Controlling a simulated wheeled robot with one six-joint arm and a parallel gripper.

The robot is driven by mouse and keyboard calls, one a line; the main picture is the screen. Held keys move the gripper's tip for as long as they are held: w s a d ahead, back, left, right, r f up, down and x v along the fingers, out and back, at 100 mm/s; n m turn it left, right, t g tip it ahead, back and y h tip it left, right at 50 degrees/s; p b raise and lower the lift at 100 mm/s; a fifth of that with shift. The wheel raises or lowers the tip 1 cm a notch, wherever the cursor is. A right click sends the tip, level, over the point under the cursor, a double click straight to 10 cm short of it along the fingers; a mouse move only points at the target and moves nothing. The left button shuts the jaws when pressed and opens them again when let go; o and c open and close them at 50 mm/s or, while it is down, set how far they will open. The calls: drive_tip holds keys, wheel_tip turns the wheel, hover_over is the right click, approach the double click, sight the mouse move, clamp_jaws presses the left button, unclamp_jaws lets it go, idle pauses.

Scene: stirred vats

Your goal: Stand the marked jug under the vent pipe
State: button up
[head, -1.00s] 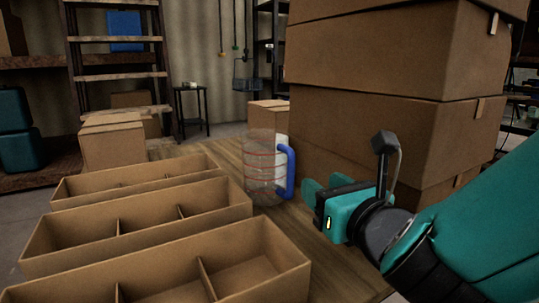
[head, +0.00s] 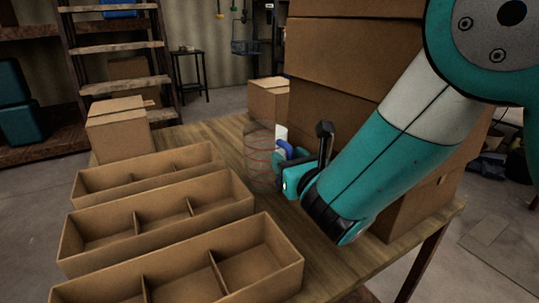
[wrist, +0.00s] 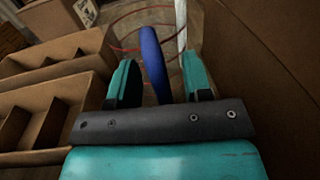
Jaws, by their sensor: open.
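The jug (head: 259,160) is a clear upright cylinder with red rings, standing on the wooden table. Its blue handle (head: 285,150) is on the right side, next to a white upright part. My gripper (head: 287,166) is at the handle and hides its lower part. In the wrist view, my gripper (wrist: 159,70) is open, with the blue handle (wrist: 153,55) between its two teal fingers and a gap on both sides. Red rings of the jug (wrist: 125,38) show beyond the fingers. I cannot make out a vent pipe in either view.
Several open divided cardboard trays (head: 235,225) fill the table left of my arm. A tall stack of cardboard boxes (head: 345,65) stands close behind my gripper on the right. A closed box (head: 118,130) sits at the far left. Bare table (head: 215,133) shows left of the jug.

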clamp_jaws()
